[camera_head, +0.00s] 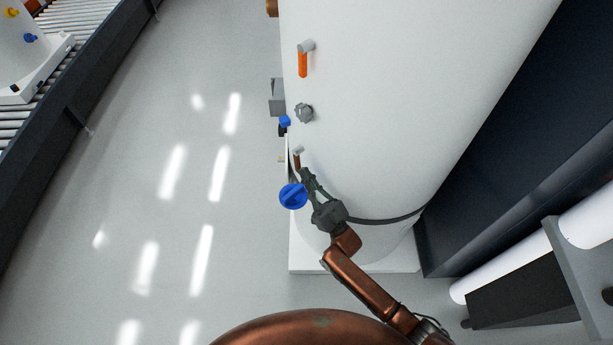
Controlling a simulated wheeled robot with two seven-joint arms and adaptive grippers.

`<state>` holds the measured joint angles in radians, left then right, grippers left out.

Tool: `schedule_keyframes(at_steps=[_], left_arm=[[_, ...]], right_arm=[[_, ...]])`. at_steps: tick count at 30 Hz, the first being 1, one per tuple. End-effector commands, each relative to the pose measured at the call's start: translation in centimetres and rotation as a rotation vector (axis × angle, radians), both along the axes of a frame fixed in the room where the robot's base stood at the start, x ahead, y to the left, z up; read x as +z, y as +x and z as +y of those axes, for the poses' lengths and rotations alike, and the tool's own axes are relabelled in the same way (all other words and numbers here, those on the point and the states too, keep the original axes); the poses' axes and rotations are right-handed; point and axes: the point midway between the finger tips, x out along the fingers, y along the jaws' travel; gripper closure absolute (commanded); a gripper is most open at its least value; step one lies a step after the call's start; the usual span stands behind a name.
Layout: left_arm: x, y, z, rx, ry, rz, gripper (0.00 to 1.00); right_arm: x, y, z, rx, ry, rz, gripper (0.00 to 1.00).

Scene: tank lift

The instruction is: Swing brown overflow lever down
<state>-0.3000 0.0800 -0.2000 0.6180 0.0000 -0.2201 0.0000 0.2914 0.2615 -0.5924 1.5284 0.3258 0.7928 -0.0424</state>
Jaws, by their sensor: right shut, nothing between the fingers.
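The brown overflow lever (297,162) is a small piece low on the side of the white tank (400,90). It hangs below a pale fitting, and its lower end is close to my gripper's fingertips. My right gripper (304,173) is shut and empty, its tips just below the lever. I cannot tell whether they touch it. The fingers hide part of the tank side there. My left gripper is not in view.
An orange lever (303,65), a grey knob (304,113) and a small blue part (285,121) sit higher on the tank. A blue round handle (293,196) is beside my gripper. A dark cable circles the tank base. A conveyor (60,95) stands left; the floor between is clear.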

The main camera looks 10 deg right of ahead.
Motion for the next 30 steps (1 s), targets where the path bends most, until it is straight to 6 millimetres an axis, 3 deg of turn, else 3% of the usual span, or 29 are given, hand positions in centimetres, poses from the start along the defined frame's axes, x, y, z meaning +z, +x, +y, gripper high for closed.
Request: schedule_keyframes(at_steps=[20,27,30], left_arm=[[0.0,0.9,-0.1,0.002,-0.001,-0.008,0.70],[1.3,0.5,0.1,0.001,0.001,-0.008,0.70],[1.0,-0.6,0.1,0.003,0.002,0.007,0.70]], right_arm=[[0.1,-0.2,-0.2,-0.001,0.006,-0.009,1.00],[0.8,-2.5,-2.5,-0.001,0.005,-0.010,1.00],[-1.5,-3.9,-3.4,0.001,0.003,-0.005,1.00]])
